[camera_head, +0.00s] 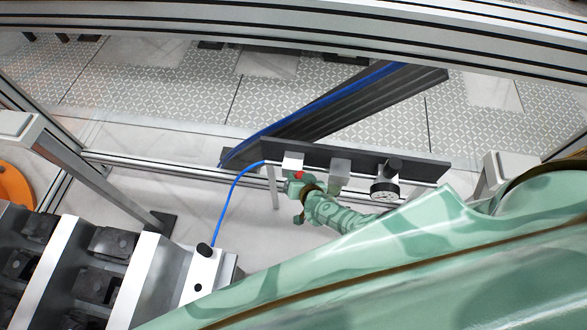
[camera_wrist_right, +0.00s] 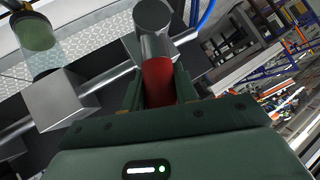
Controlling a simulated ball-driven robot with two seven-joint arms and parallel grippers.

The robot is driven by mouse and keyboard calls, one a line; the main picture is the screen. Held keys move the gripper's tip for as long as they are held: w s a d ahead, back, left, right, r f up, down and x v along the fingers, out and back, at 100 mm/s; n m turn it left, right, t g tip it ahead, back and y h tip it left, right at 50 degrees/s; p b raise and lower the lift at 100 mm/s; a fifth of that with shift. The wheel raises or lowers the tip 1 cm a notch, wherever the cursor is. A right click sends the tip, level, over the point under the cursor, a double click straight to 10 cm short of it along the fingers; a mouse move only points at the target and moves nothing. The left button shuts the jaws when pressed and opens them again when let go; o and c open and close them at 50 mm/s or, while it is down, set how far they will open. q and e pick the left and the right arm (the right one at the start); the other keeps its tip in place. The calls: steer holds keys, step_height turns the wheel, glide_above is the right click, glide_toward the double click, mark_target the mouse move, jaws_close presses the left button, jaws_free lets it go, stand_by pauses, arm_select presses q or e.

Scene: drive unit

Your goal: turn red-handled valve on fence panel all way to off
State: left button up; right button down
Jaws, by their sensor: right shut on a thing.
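The valve's red handle (camera_head: 299,175) shows at the left end of a dark panel (camera_head: 330,158) on the fence. In the right wrist view the red handle (camera_wrist_right: 158,82) sits between the fingers, below a round metal valve body (camera_wrist_right: 154,28). My right gripper (camera_head: 297,184) reaches in from the right and is shut on the red handle; it also shows in the right wrist view (camera_wrist_right: 160,90). The fingers hide the handle's sides, and I cannot tell its exact turn angle. My left gripper is not in view.
A blue hose (camera_head: 226,196) runs from the panel to a metal block (camera_head: 204,268) at lower left. A clear bowl (camera_head: 340,170) and a round gauge (camera_head: 384,188) hang on the panel right of the valve. My green right arm covers the lower right.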

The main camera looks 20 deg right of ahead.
steer(key=shift+w+d+r+g+h+p, duration=0.1)
steer(key=shift+w+r+g+h+p, duration=0.15)
steer(key=shift+p, duration=0.2)
steer(key=shift+w+a+n+g+h, duration=0.3)
steer(key=shift+a+n+g+h, duration=0.25)
steer(key=shift+h, duration=0.1)
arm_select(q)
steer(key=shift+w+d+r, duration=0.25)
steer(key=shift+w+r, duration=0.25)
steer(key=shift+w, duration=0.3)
arm_select(e)
steer(key=shift+w+a+n+g+h, duration=0.25)
steer(key=shift+a+n+g+h, duration=0.15)
steer(key=shift+g+h, duration=0.1)
steer(key=c, duration=1.1)
jaws_free()
steer(key=shift+a, duration=0.15)
